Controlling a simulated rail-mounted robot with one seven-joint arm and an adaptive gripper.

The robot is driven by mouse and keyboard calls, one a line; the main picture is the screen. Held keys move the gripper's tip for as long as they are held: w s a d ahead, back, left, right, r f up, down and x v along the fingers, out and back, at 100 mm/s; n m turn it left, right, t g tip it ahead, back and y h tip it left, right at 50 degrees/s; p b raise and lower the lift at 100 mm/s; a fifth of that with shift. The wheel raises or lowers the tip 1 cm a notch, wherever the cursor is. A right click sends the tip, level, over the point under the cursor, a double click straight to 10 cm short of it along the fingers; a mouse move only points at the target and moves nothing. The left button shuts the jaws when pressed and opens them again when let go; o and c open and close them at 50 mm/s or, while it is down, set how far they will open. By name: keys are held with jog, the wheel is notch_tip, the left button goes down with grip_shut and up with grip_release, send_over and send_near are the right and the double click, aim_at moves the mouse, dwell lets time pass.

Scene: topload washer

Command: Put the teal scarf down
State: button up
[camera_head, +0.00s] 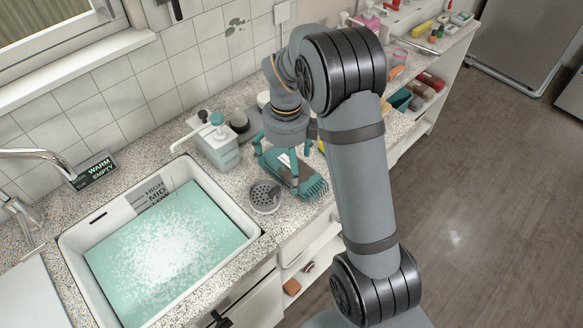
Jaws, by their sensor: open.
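The teal scarf (315,188), with a fringed edge, lies bunched on the speckled counter just right of the sink, close to the counter's front edge. My gripper (288,168) points down right over it, with its fingers apart. A dark brownish piece shows beside the teal cloth under the gripper, and I cannot tell what it is. The gripper and arm hide part of the scarf, so I cannot tell whether the fingers touch it.
The white sink (250,222) at left holds teal, foamy water. A grey drain cup (265,196) stands close left of the scarf. A pump bottle (218,150) stands behind the sink's corner. A sign (93,171) reads WARM EMPTY. Shelves with many small items are at the upper right.

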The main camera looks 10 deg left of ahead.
notch_tip(320, 180, down, 2)
jog(key=shift+f, duration=0.1)
jog(key=c, duration=1.5)
